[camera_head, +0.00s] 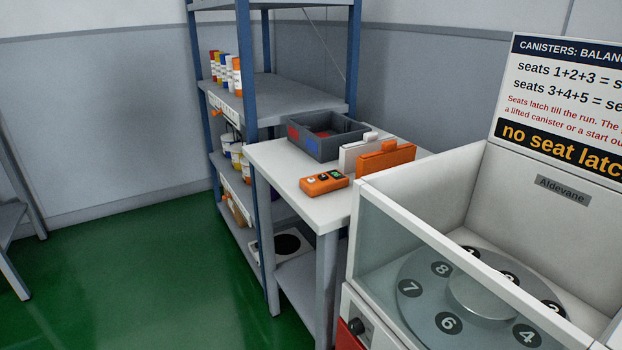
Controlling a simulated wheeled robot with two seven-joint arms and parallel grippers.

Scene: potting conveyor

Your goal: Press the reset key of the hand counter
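An orange handheld device (324,183), which looks like the hand counter, lies on the white side table (285,165) near its front edge. Its top carries a small dark display with green on it and light and dark keys. The keys are too small to tell which one is the reset key. Neither of my grippers shows in the head view, and nothing touches the device.
Behind the device stand an orange case (386,157), a white case (357,151) and a grey bin (318,141). A machine with a numbered round plate (420,283) stands at right. A blue-post shelf (265,90) stands behind. Green floor (130,280) is clear at left.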

